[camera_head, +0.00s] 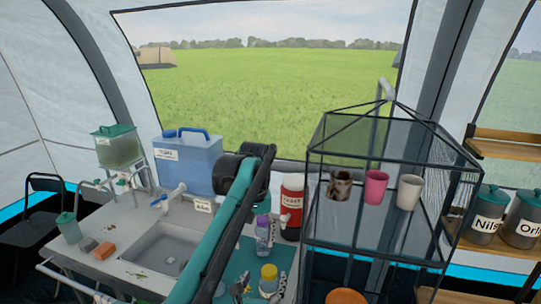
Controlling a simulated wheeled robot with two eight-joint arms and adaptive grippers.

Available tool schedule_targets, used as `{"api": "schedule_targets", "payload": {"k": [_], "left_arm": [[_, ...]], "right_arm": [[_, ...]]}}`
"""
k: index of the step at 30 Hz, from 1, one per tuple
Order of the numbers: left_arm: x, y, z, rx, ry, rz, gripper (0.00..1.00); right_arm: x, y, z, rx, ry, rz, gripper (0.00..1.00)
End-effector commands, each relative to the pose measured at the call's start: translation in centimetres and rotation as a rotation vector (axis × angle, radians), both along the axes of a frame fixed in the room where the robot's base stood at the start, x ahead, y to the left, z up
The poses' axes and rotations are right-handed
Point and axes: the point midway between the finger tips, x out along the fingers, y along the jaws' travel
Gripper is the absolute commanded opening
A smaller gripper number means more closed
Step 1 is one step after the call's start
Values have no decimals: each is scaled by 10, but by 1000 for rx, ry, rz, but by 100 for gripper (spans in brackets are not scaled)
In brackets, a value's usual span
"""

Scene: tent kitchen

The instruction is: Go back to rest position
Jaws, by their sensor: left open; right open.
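Part of one of my arms, with teal and black links and a black joint, rises from the bottom edge through the middle of the view. It crosses in front of the counter and hides part of it. I cannot make out the fingers of either gripper in this view. I see nothing held.
A counter (97,262) with a sink (160,249) carries a blue water container (187,163), a red bottle (291,206) and a yellow-lidded jar (268,279). A black-framed rack (309,209) with several cups stands right. Lidded canisters (488,213) sit on shelves farther right.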

Motion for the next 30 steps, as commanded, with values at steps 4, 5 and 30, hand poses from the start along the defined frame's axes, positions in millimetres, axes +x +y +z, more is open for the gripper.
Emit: {"api": "schedule_targets", "payload": {"k": [4,5,30], "left_arm": [[-58,61,11,37,-19,58,65],[-70,69,10,40,-29,60,65],[-254,132,-132,4,-607,-118,65]], "right_arm": [[3,-16,89,-381,-158,159,77],[3,-18,104,-472,-184,192,77],[-195,-191,-36,-2547,389,1640,77]]}}
